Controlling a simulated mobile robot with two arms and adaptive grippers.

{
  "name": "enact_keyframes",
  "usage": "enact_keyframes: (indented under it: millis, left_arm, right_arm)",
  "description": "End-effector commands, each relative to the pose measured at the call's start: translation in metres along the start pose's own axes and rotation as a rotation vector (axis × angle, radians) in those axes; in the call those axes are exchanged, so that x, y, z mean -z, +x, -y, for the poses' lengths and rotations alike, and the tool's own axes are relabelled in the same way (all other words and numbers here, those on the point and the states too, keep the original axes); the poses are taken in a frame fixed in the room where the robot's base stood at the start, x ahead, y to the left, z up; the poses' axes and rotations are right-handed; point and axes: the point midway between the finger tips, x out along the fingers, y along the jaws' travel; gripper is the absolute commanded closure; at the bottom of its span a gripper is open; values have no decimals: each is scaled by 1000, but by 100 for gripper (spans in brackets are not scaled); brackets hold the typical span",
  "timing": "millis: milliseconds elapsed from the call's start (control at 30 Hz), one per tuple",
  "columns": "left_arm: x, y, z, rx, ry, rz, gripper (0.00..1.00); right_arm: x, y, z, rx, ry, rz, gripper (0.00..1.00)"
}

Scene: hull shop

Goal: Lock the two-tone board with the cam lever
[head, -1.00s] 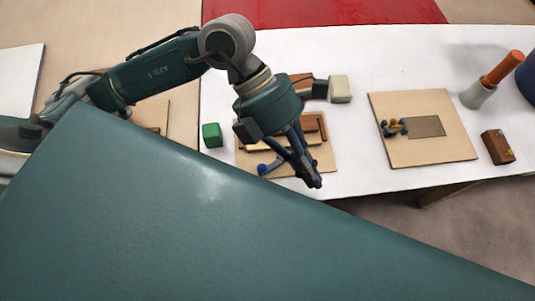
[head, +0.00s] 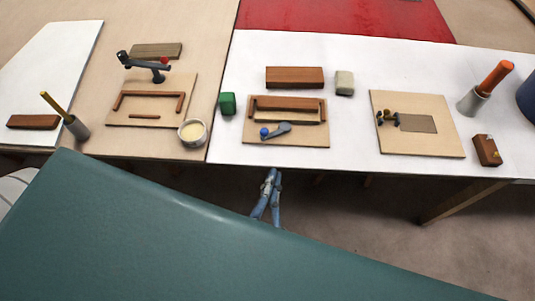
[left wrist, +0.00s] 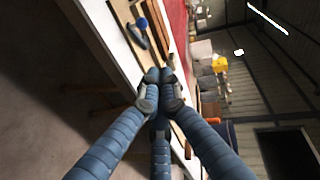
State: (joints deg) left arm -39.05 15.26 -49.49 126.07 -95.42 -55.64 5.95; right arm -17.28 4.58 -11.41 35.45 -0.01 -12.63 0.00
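The fixture plate (head: 310,136) lies on the white table, with a brown U-shaped stop frame (head: 322,108). A reddish-brown board, seemingly with a pale front edge, sits inside the frame (head: 290,103); I cannot clearly tell its two tones. The grey-blue cam lever (head: 279,130) with a blue ball knob lies in front of the board, its handle pointing left. The lever also shows in the left wrist view (left wrist: 142,38). My left gripper (head: 273,172) is beyond the table's front edge, below the fixture, its fingertips together with nothing between them. My right gripper is out of view.
A green block (head: 227,103), a brown block (head: 294,77) and a pale block (head: 345,83) stand around the fixture. A second plate (head: 152,119) with a red-knobbed lever (head: 148,66) is left, beside a cream-filled bowl (head: 192,132). Another plate (head: 400,145) is right.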

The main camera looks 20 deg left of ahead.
Motion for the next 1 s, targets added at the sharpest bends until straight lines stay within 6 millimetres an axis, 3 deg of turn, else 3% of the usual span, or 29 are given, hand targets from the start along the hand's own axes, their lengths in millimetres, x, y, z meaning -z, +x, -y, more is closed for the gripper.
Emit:
enact_keyframes:
  millis: [167, 600, 800, 1000]
  left_arm:
    - [-5, 14, 1, 0, 4, 20, 100]
    - [-7, 103, 2, 0, 4, 17, 100]
    - [-28, 120, 0, -3, 5, 16, 100]
    - [-34, 126, -1, -4, 1, 15, 100]
  right_arm:
    - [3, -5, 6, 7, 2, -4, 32]
    - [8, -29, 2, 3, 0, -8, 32]
    - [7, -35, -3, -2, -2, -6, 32]
    - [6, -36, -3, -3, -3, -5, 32]
